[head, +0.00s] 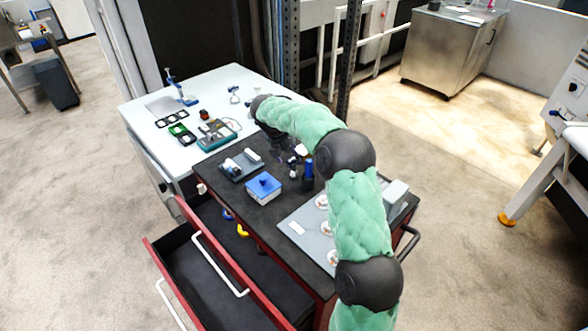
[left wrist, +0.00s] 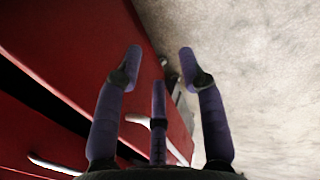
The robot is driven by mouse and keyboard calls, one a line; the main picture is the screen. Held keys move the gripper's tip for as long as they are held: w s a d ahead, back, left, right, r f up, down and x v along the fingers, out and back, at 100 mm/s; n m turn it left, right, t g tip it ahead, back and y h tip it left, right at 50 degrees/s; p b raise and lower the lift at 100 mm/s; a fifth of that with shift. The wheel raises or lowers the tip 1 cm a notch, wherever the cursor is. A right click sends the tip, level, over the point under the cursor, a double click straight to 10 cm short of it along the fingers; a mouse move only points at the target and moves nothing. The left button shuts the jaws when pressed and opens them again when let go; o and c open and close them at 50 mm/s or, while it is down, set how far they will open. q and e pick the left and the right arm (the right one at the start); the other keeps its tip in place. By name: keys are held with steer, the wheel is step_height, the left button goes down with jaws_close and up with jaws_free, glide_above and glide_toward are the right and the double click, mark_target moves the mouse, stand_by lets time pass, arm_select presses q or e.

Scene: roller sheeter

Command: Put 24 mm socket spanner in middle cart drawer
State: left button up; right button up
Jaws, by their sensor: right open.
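The cart (head: 222,190) has red drawer fronts and a dark top. Its upper drawer (head: 236,262) is pulled partly out, and a yellow item and a blue item show behind its front. A lower drawer (head: 190,268) is pulled out further, and its visible dark floor is bare. I cannot tell which is the middle one by name. My right gripper (head: 286,156) is open above the far part of the cart top, partly hidden by my arm. I cannot make out the 24 mm socket spanner. My left gripper (left wrist: 160,62) is open and empty beside red drawer fronts (left wrist: 85,50).
The cart top holds a grey holder (head: 242,165), a blue-lidded box (head: 263,186), a dark blue upright item (head: 308,174) and a grey plate with round white pieces (head: 297,228). A white table (head: 222,88) with tools stands behind. The floor left of the cart is clear.

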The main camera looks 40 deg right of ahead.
mark_target(292, 157)
steer(key=b+x, duration=0.1)
steer(key=x, duration=0.2)
steer(key=shift+f, duration=0.25)
steer(key=shift+s, duration=0.1)
jaws_close()
steer(key=shift+r, duration=0.2)
